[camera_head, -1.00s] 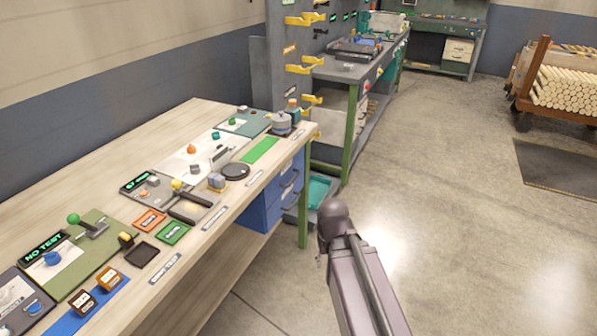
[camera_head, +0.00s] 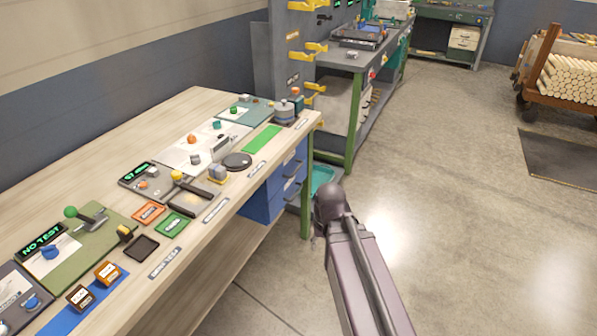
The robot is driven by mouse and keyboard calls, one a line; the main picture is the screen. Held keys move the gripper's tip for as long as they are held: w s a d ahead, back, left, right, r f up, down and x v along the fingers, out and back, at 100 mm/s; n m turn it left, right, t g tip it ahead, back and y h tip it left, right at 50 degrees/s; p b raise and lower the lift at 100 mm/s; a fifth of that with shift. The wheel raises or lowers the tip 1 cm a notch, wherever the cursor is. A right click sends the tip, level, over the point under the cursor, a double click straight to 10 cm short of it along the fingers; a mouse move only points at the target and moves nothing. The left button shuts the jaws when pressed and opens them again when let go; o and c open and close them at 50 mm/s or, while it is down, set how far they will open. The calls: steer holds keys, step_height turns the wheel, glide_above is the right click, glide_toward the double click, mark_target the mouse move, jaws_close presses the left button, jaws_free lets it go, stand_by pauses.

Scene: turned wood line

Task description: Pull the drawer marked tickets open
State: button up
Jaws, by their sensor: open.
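A blue drawer unit (camera_head: 264,203) hangs under the right end of the pale wooden workbench (camera_head: 190,105). Its front faces right and shows at a steep angle, with dark handles on an upper drawer (camera_head: 291,166) and a lower drawer (camera_head: 291,195). Both look closed. I cannot read any marking on them, so I cannot tell which is marked tickets. My arm reaches in from the bottom right, with a rounded dark joint just right of the bench's green leg. My gripper does not show.
The bench top holds switches, small trays and a green mat (camera_head: 262,139). A teal bin (camera_head: 321,178) sits low behind the green leg (camera_head: 306,190). A grey workbench (camera_head: 352,140) stands beyond. A cart of wooden rods (camera_head: 570,80) is at the right. The floor (camera_head: 450,200) between is clear.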

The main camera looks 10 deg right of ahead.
steer(key=w+a+f+m+t+y+b, duration=0.1)
steer(key=w+f+y+b, duration=0.1)
steer(key=w+b, duration=0.15)
steer(key=w+a+f+t+y+b, duration=0.1)
steer(key=w+a+f+b, duration=0.15)
steer(key=w, duration=0.25)
steer(key=m+t+y+b, duration=0.5)
steer(key=m+t+b, duration=0.55)
steer(key=b, duration=0.35)
glide_toward(297, 168)
steer(key=s+d, duration=0.2)
steer(key=s, duration=0.2)
steer(key=shift+w+a+f+n+t+p, duration=0.2)
steer(key=shift+n+t+p, duration=0.1)
steer(key=shift+n+t, duration=0.15)
steer(key=shift+w+a, duration=0.1)
steer(key=shift+w, duration=0.05)
steer(key=b+x, duration=0.1)
steer(key=x, duration=0.5)
steer(key=b+x, duration=0.1)
steer(key=x, duration=0.6)
steer(key=shift+w+a+f, duration=0.1)
steer(key=shift+w+f, duration=0.1)
steer(key=shift+f, duration=0.05)
